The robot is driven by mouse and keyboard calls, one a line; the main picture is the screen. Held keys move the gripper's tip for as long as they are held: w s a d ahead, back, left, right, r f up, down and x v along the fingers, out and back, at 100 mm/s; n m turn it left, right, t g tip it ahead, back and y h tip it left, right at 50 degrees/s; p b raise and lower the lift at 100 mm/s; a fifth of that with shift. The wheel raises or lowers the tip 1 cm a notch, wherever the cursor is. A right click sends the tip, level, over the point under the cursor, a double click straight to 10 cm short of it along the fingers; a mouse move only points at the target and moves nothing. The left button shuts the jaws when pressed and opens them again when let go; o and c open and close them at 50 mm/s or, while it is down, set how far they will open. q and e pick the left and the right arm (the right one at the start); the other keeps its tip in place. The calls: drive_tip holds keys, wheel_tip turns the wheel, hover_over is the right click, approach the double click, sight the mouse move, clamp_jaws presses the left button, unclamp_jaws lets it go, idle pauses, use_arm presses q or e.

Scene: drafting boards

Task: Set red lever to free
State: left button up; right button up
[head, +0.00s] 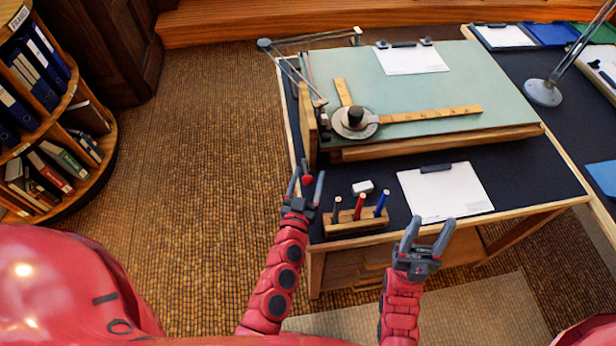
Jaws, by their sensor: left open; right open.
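A drafting board (420,85) with a pale green top sits on a dark desk at the upper right. A small red knob (308,180), which looks like the end of the red lever, shows near the board's left front corner. The lever's arm and any free marking cannot be made out. My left gripper (306,174) is open, and the knob appears between its fingers; I cannot tell whether they touch it. My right gripper (432,222) is open and empty, in front of the desk's front edge, below the clipboard.
A pen holder (355,224) with several markers and a white eraser (363,187) stand close right of my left gripper. A clipboard (445,192) lies beside them. A drafting arm with wooden rulers (430,115) rests on the board. A bookshelf (75,165) stands left.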

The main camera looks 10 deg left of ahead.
use_arm(q)
drive_tip(key=shift+c, duration=0.2)
clamp_jaws()
idle(1.1)
